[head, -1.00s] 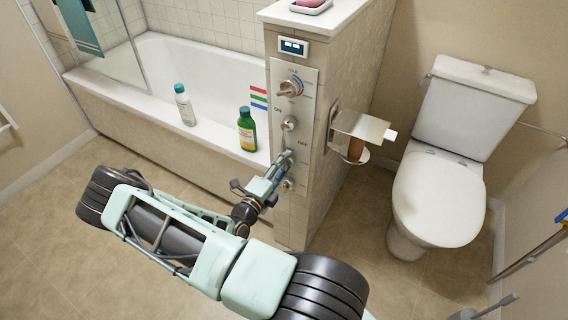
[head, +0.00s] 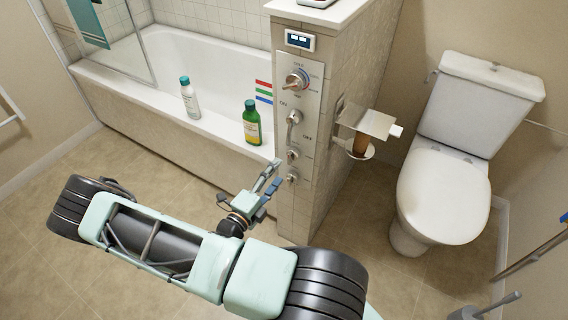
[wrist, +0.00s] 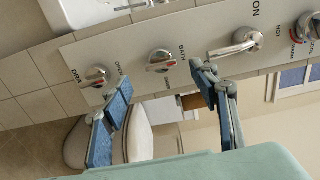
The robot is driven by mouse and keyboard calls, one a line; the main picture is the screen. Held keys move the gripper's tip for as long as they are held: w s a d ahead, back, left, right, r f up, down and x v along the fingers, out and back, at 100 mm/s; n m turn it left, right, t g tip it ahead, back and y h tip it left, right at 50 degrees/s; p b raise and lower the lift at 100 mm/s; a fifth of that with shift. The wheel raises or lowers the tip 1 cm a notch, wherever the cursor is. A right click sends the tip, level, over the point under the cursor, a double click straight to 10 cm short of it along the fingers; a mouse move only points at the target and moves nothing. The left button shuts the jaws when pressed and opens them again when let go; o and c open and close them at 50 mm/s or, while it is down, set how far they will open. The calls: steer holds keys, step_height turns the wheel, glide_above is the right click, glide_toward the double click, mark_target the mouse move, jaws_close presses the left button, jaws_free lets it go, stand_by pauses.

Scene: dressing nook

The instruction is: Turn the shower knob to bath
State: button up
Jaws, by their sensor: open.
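The grey control panel (head: 311,120) on the tiled half wall carries a column of controls. The knob beside the BATH label (wrist: 162,60) is round and silver with a red mark; in the head view it is the upper of two small lower knobs (head: 293,155). Its exact setting is too small to tell. My gripper (wrist: 163,77) is open and empty, its blue-padded fingers spread either side of that knob in the wrist view. The head view shows the gripper (head: 274,176) left of the panel, apart from it.
A lever (head: 294,125) and temperature knob (head: 297,82) sit above; another small knob (head: 292,178) is below. White (head: 189,97) and green (head: 251,123) bottles stand on the bathtub rim (head: 150,108). A paper holder (head: 366,121) and toilet (head: 443,190) are right.

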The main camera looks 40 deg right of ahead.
steer(key=v, duration=0.3)
steer(key=shift+s+a, duration=0.2)
steer(key=shift+a, duration=0.15)
